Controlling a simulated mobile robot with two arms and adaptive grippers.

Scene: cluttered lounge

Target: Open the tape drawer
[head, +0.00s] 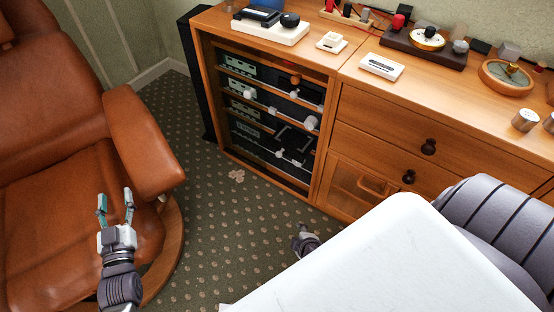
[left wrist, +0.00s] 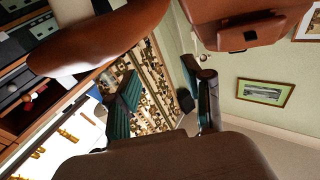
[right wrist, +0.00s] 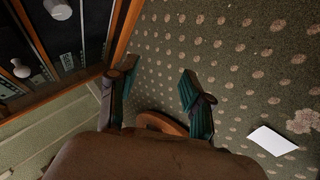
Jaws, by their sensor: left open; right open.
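A wooden cabinet holds an upper drawer (head: 372,112) and a lower drawer (head: 362,148), each with a dark round knob. Both fronts look flush and shut. No label shows which is the tape drawer. Below is a panel with a wooden bar handle (head: 372,187), partly hidden by my white body. My left gripper (head: 115,197) is open and empty over the leather armchair, far left of the drawers; its fingers also show in the left wrist view (left wrist: 163,78). My right gripper (right wrist: 158,72) is open and empty over the carpet; only part of it shows in the head view (head: 304,239).
A leather armchair (head: 145,140) stands at the left. An open rack of electronics (head: 235,125) adjoins the drawers. The cabinet top is crowded with small items, including a white box (head: 382,66). The patterned carpet (head: 215,235) is mostly clear.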

